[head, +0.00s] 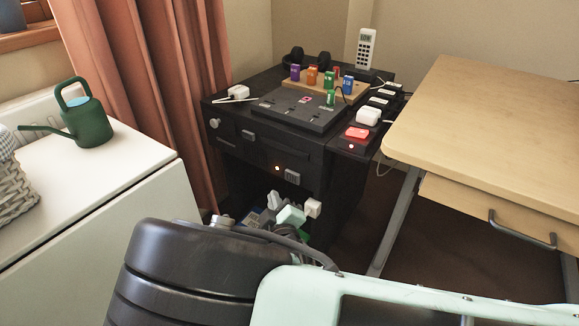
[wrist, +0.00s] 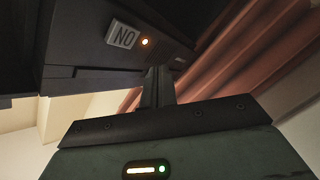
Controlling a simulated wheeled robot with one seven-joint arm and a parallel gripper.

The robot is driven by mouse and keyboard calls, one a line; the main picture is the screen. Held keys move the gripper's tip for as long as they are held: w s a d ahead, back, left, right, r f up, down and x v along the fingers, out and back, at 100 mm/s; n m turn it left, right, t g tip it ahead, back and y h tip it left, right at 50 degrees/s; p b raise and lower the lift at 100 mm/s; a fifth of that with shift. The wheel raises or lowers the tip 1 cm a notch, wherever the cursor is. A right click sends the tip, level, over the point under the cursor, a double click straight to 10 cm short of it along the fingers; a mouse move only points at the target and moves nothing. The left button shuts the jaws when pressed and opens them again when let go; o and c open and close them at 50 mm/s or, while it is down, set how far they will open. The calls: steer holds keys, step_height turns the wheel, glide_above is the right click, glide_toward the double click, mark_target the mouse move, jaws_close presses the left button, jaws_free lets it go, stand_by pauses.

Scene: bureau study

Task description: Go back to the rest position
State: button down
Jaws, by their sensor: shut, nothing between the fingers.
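My gripper (wrist: 158,88) is shut and empty in the wrist view. Its dark fingers stand together, in front of the face of the black cabinet (wrist: 85,50). The fingertips cannot be made out there.
A board with coloured blocks (head: 325,88), a white remote (head: 366,47) and a red switch (head: 357,133) are on the cabinet top. A wooden desk (head: 490,130) stands right. A green watering can (head: 88,122) sits on a white surface (head: 110,175) left, by a curtain (head: 150,80).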

steer(key=s+d+r+m+g, duration=0.25)
steer(key=s+m+g, duration=0.35)
steer(key=s+g, duration=0.55)
steer(key=s+d+r+n+g+h, duration=0.1)
steer(key=s+d+r+g, duration=0.2)
steer(key=s+d+r, duration=0.45)
steer(key=s+d+r+n+g+h, duration=0.1)
steer(key=s+d+r+g, duration=0.3)
steer(key=s+r, duration=0.55)
step_height(320, 180, up, 30)
steer(key=t+p, duration=0.1)
steer(key=p, duration=3)
steer(key=shift+f, duration=0.2)
